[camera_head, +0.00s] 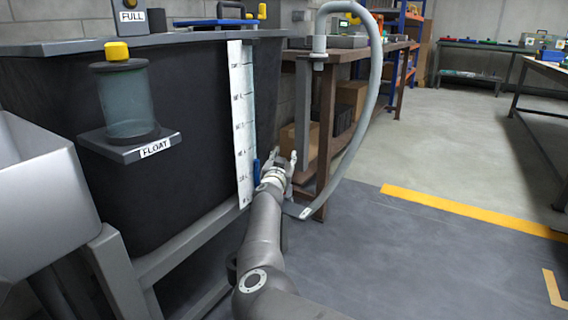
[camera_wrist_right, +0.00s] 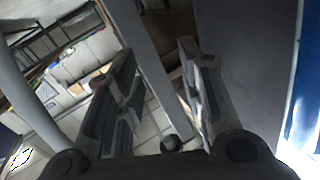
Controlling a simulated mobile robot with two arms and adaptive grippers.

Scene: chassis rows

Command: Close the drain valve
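A dark tank (camera_head: 190,130) stands at the left with a white level scale (camera_head: 241,120) on its corner. A small blue handle (camera_head: 256,171), which looks like the drain valve lever, shows upright low beside the scale. The valve body is hidden behind my right arm. My right gripper (camera_head: 283,165) is just right of the blue handle, apart from it as far as I can see. In the wrist view its two fingers (camera_wrist_right: 160,95) are spread with nothing held between them. A blue strip (camera_wrist_right: 305,90) shows at that view's right edge; I cannot tell what it is. My left gripper is out of view.
A float cup (camera_head: 126,100) on a bracket juts from the tank. The floor (camera_head: 440,140) at the right is clear.

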